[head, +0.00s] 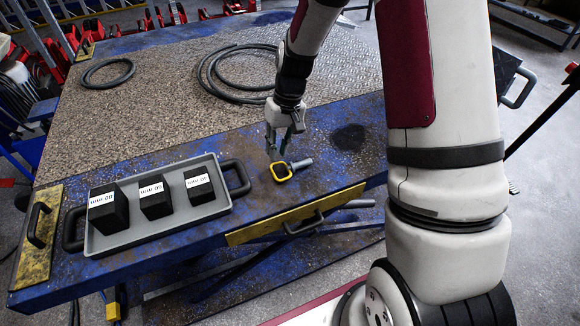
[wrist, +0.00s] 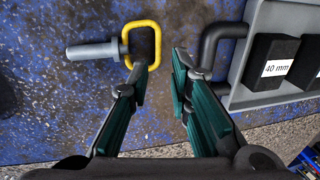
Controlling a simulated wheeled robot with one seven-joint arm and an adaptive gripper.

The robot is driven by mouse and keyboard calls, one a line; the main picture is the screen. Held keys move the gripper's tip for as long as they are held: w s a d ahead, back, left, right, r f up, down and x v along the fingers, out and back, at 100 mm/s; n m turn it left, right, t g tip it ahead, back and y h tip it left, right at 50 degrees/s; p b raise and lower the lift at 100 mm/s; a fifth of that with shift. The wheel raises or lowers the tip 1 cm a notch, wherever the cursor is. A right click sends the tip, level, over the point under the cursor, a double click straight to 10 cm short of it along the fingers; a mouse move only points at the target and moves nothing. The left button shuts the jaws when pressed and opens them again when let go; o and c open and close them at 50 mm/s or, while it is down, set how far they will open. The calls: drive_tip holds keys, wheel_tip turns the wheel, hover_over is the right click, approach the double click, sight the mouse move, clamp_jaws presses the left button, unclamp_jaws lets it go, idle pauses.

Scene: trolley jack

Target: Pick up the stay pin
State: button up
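The stay pin (head: 302,163) lies on the worn blue table top, with a grey shaft and a yellow loop handle. In the wrist view the stay pin (wrist: 92,51) is left of centre, its shaft pointing left and its loop at the right end. My gripper (head: 277,149) is over the table beside the loop. In the wrist view my gripper (wrist: 161,70) is open, with nothing between its fingers. The left fingertip overlaps the lower part of the loop in the picture; I cannot tell whether they touch.
A grey tray (head: 160,230) with black handles holds black blocks (head: 109,208) of different sizes, left of the pin. Its handle (wrist: 209,48) is close to my right finger. Black hoses (head: 205,80) lie on the textured mat behind. A dark patch marks the table right of the pin.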

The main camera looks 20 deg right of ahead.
sight(273, 172)
drive_tip(key=f, duration=0.2)
drive_tip(key=a+f, duration=0.1)
drive_tip(key=f, duration=0.5)
drive_tip(key=shift+a+f+b, duration=0.15)
drive_tip(key=shift+a+b, duration=0.1)
drive_tip(key=shift+b, duration=0.15)
clamp_jaws()
